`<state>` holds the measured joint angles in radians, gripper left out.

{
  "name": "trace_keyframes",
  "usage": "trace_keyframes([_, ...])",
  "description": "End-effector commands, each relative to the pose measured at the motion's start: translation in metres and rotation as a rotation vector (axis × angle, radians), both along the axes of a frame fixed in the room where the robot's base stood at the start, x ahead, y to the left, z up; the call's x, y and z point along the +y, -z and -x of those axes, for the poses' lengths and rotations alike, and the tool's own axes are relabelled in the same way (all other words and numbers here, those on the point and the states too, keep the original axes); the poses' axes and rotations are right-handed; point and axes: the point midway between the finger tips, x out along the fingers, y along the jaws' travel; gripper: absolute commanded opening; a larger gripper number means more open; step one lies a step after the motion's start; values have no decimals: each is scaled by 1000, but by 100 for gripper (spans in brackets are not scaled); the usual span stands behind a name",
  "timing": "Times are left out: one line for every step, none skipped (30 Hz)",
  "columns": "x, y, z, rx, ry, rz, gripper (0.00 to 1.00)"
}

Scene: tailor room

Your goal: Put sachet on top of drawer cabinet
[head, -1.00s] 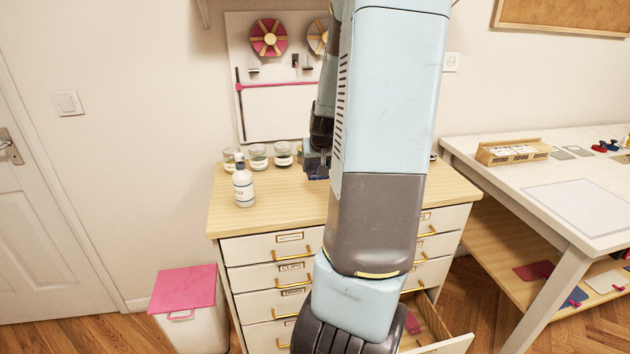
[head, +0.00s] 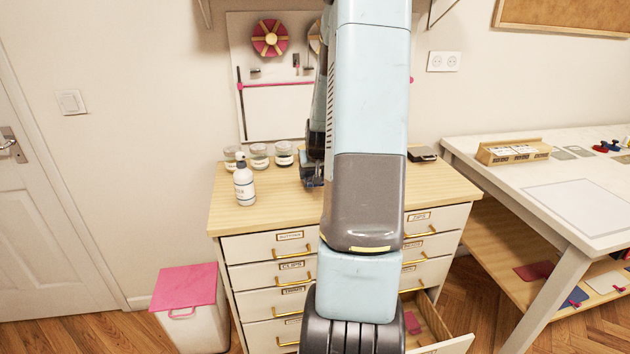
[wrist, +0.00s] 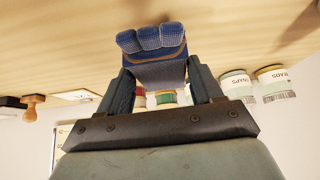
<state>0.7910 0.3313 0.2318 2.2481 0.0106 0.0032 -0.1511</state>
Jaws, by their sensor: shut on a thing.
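My gripper (wrist: 160,82) is shut on a dark blue sachet (wrist: 153,40) with a brown band, which sticks out past the fingertips in the wrist view. In the head view the gripper and a small dark part of the sachet (head: 311,183) show beside my arm, over the back middle of the drawer cabinet (head: 250,212). The pale wooden top also fills the upper part of the wrist view. I cannot tell whether the sachet touches the top. My arm hides part of the cabinet.
A white pump bottle (head: 244,186) and several small jars (head: 259,157) stand on the cabinet's left side. A black object (head: 422,153) sits at its back right. A lower right drawer (head: 440,335) is open.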

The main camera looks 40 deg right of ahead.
Motion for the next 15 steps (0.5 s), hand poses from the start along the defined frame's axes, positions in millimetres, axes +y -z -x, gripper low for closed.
trace_keyframes([0,3,-2,1,-1,-1,24])
trace_keyframes([-1,5,-4,1,-1,-1,24])
trace_keyframes([-1,9,-5,2,-1,-1,24])
trace_keyframes([-1,14,-5,3,-1,-2,24])
trace_keyframes([-1,18,-4,3,-1,-2,24])
trace_keyframes([-1,24,-4,3,-1,-2,24])
trace_keyframes([-1,28,-4,3,-1,-2,24])
trace_keyframes([-1,31,-4,3,-1,-2,24])
trace_keyframes([-2,34,-4,2,-1,0,24])
trace_keyframes([-2,36,-4,2,-1,0,25])
trace_keyframes([-2,36,-4,2,-1,0,25])
trace_keyframes([-2,36,-3,2,0,-1,25])
trace_keyframes([-2,36,-3,2,0,-1,25])
trace_keyframes([-2,36,-3,2,0,-1,25])
trace_keyframes([-2,37,-3,3,0,-1,24])
